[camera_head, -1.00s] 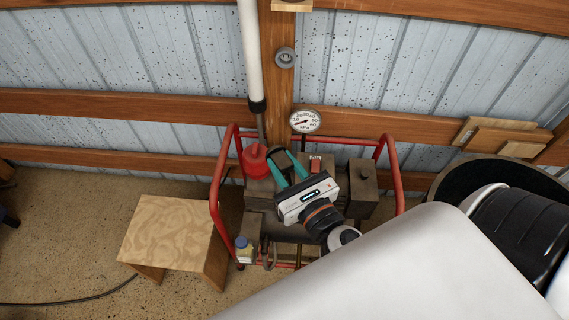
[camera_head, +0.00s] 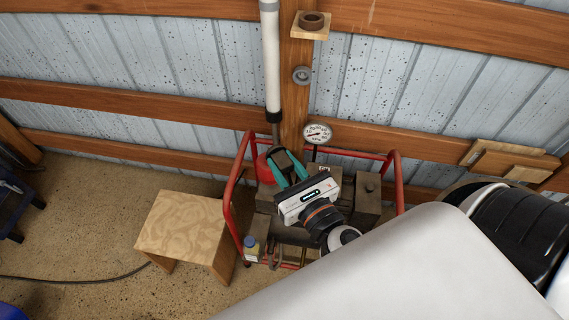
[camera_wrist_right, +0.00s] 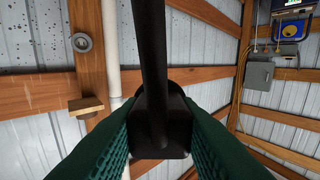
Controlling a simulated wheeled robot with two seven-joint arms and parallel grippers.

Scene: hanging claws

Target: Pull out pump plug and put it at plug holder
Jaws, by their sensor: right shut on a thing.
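My right gripper (camera_head: 285,168), with green fingers, is shut on a dark plug (camera_head: 280,160) in front of the red pump frame. In the right wrist view the plug (camera_wrist_right: 160,125) is a black block with a long dark bar between the two fingers. A red pump part (camera_head: 263,168) is partly hidden behind the gripper. A small wooden shelf with a brown ring (camera_head: 312,22), which looks like the plug holder, is fixed high on the wooden post. It also shows in the right wrist view (camera_wrist_right: 85,104). My left gripper is not in view.
A white pipe (camera_head: 271,60) hangs left of the post. A grey ring (camera_head: 302,75) and a round gauge (camera_head: 317,133) show near the post. The red tube frame (camera_head: 397,180) surrounds the machine. A wooden stool (camera_head: 182,222) stands left. My arm covers the lower right.

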